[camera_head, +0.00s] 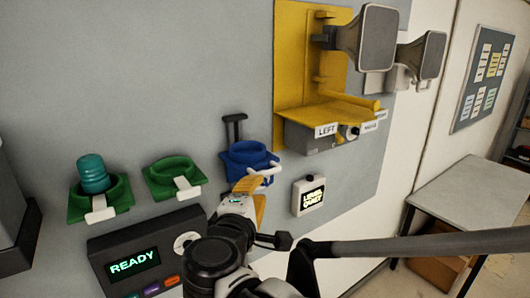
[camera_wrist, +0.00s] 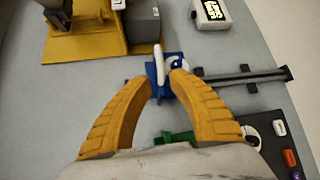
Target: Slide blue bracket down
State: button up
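The blue bracket (camera_head: 247,158) is a ring-shaped holder with a white lever (camera_head: 264,172), mounted on a dark vertical rail (camera_head: 233,128) on the grey wall panel. A short piece of rail shows above it. In the wrist view, the blue bracket (camera_wrist: 163,76) is at the fingertips, and a longer stretch of rail (camera_wrist: 238,77) runs right from it. My gripper (camera_head: 248,186) is at the bracket's lower front in the head view. Its yellow fingers (camera_wrist: 162,84) are apart, with blue showing between the tips. I cannot tell whether they touch the bracket.
Two green brackets (camera_head: 174,177) are to the left, the far one holding a teal cylinder (camera_head: 92,173). A READY box (camera_head: 140,264) is below. A white display box (camera_head: 308,195) is right of my gripper. A yellow shelf (camera_head: 335,111) with horns (camera_head: 365,38) juts out at upper right.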

aim_at(266, 175)
jog(key=x, duration=1)
jog(key=shift+w+d+p, duration=0.2)
jog(key=shift+w+p, duration=0.05)
jog(key=shift+p, duration=0.1)
jog(key=shift+c, duration=0.2)
grip_shut()
